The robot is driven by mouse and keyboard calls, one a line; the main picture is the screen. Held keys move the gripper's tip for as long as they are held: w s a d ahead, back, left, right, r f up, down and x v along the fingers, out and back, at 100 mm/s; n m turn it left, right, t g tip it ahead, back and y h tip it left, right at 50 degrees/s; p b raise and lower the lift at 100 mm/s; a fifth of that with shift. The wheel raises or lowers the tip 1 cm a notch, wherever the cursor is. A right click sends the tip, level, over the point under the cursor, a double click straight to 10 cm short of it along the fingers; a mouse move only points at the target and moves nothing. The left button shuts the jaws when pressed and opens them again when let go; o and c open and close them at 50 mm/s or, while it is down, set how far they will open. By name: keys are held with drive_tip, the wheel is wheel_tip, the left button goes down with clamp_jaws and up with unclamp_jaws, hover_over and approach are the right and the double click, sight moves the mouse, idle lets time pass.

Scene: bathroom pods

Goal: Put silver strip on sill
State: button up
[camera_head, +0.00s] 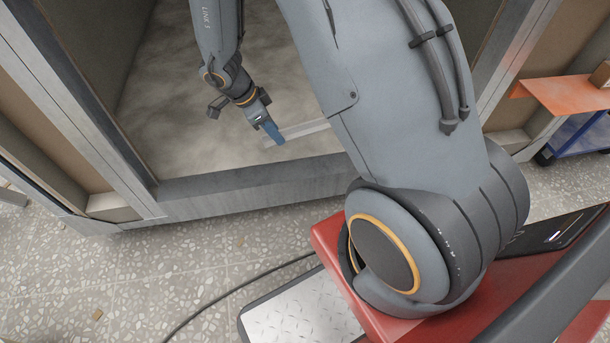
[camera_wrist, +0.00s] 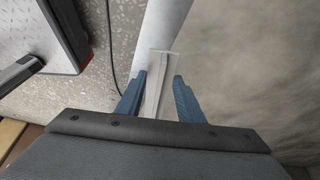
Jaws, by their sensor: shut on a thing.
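The silver strip (camera_head: 300,131) is a long, pale, thin piece inside the pod opening, partly hidden behind my arm in the head view. My gripper (camera_head: 273,131) is shut on it. In the wrist view the strip (camera_wrist: 157,75) runs between my two blue fingers (camera_wrist: 159,95), and its far end points at the sill. The sill (camera_head: 240,181) is the grey beam along the bottom of the opening. It also shows in the wrist view (camera_wrist: 167,20), just beyond the strip's end. I cannot tell whether the strip touches the sill or how high it is.
The pod's mottled floor (camera_head: 170,85) is clear around my gripper. Grey posts (camera_head: 85,105) frame the opening. An orange shelf (camera_head: 570,97) and a blue cart (camera_head: 578,135) stand at the right. A dark cable (camera_head: 225,297) lies on the terrazzo floor outside.

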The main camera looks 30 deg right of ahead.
drive_tip(key=a+f+m+b, duration=0.1)
drive_tip(key=f, duration=0.1)
drive_tip(key=a+f+m+g+b, duration=0.1)
drive_tip(key=a+f, duration=0.1)
drive_tip(key=shift+a+f+b, duration=0.15)
drive_tip(key=shift+a+b, duration=0.1)
drive_tip(key=shift+b, duration=0.1)
wheel_tip(320, 180, down, 10)
drive_tip(key=b, duration=0.5)
drive_tip(key=o, duration=1.3)
